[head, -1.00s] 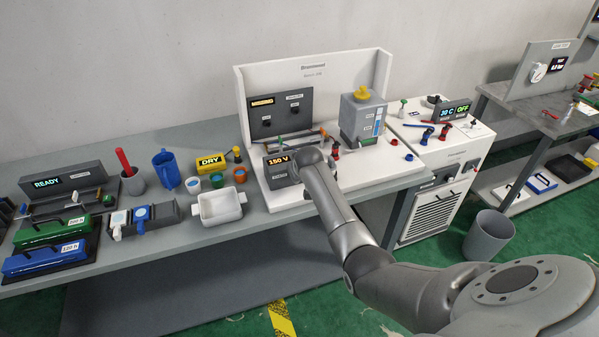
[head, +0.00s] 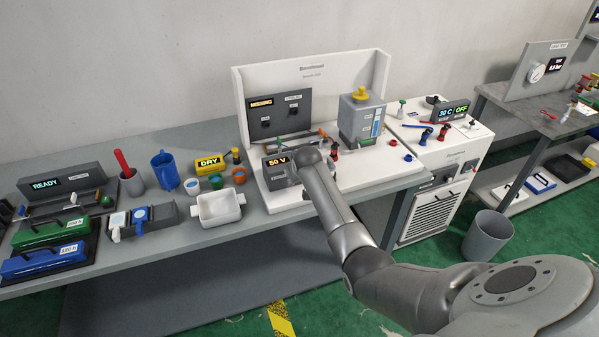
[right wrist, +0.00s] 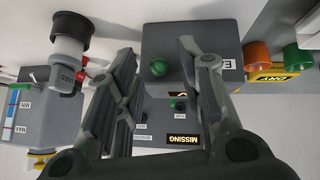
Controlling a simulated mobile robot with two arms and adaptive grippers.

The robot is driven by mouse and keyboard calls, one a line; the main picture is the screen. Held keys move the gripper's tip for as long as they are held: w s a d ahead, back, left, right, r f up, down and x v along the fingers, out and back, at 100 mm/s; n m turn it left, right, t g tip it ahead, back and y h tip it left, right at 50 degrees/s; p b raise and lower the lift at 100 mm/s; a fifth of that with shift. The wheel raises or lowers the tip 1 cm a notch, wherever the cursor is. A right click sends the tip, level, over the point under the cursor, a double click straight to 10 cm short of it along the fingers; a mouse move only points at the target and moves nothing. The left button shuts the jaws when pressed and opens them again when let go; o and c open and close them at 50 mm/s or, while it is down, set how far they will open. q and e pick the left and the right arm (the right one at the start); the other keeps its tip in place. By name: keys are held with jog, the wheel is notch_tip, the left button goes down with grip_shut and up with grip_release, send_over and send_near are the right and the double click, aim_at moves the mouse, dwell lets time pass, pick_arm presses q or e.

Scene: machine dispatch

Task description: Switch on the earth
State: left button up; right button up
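The dark grey box (head: 275,175) at the front left of the white bench stand shows 50 V. In the right wrist view, which is upside down, a dark box face (right wrist: 178,75) carries a round green knob (right wrist: 159,67) and a partly covered label starting with E (right wrist: 229,65). My right gripper (right wrist: 158,52) is open, its two fingers apart on either side of the green knob, with no clear contact. In the head view my right arm covers the right part of the 50 V box, and the fingertips are hidden. My left gripper is out of view.
Behind stands a dark panel (head: 264,126) with small knobs; its MISSING sign (right wrist: 184,140) shows in the wrist view. A grey tank (head: 352,118) with a yellow cap stands to the right. A white tray (head: 218,211) and small cups (head: 216,181) lie left.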

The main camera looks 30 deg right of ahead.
jog(key=v, duration=1.1)
jog(key=shift+r, duration=0.3)
jog(key=shift+s+a, duration=0.1)
jog(key=shift+a, duration=0.05)
jog(key=s+a+f+n+g+y+b, duration=0.1)
jog(key=s+a+f+b, duration=0.3)
jog(key=f, duration=0.9)
jog(key=s+a+f+n+g+b, duration=0.1)
jog(key=s+f, duration=0.5)
jog(key=f, duration=0.8)
jog(key=s+a+f+g+y+b, duration=0.1)
jog(key=s+a+f+b, duration=0.3)
jog(key=f, duration=0.9)
jog(key=s+a+f+n+g+b, duration=0.2)
jog(key=s+a+f, duration=0.1)
jog(key=s+f, duration=1.5)
jog(key=s+a+f+b, duration=0.1)
jog(key=s+a+f, duration=0.1)
jog(key=s, duration=0.9)
jog(key=s+a+f+g+y+b, duration=0.1)
jog(key=s+f, duration=0.4)
jog(key=s, duration=0.6)
jog(key=shift+a+f+b, duration=0.35)
jog(key=shift+a+b, duration=0.05)
jog(key=shift+a, duration=0.15)
